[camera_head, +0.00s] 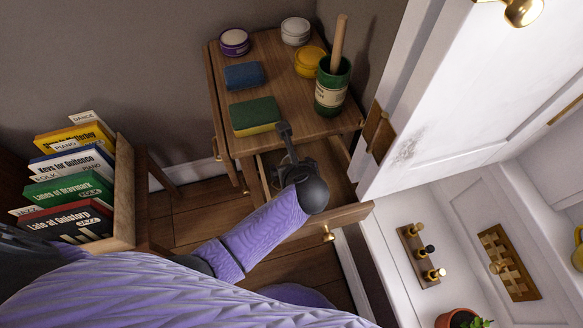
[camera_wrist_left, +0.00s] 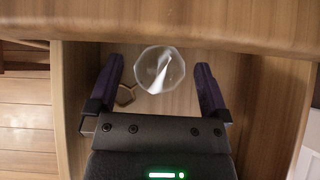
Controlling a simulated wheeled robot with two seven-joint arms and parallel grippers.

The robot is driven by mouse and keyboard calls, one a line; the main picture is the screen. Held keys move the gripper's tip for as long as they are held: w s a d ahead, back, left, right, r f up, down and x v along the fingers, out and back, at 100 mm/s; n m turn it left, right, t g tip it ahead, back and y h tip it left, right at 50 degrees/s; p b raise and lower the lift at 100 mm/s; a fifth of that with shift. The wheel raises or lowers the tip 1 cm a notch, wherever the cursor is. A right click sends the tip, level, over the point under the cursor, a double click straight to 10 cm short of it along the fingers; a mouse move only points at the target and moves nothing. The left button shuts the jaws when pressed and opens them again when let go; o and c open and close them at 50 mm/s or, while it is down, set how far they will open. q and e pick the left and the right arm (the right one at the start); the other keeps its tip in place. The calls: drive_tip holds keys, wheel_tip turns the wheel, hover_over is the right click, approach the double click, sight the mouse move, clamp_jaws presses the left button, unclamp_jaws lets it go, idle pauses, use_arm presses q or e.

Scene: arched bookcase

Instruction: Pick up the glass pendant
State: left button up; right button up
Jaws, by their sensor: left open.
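The glass pendant (camera_wrist_left: 162,70) is a clear, faceted disc in the left wrist view. It shows between the two fingers of my left gripper (camera_wrist_left: 159,66), which is open, with a visible gap on each side of the disc. In the head view my left gripper (camera_head: 284,150) reaches over the open drawer (camera_head: 346,215) of the wooden side table. The hand and forearm hide part of the drawer's inside, and I cannot make out the pendant there. My right gripper is not in view.
A small hexagonal brownish piece (camera_wrist_left: 125,95) lies near the left finger. The table top (camera_head: 285,85) above the drawer holds sponges, jars and a green pot (camera_head: 332,92). A white door (camera_head: 425,110) stands close on the right. A book box (camera_head: 124,190) is on the left.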

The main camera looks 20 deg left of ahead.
use_arm(q)
drive_tip(key=shift+x, duration=0.8)
drive_tip(key=shift+s+r, duration=0.1)
drive_tip(key=shift+r, duration=0.05)
drive_tip(key=c, duration=1.3)
drive_tip(key=shift+r, duration=0.15)
drive_tip(key=shift+c, duration=0.2)
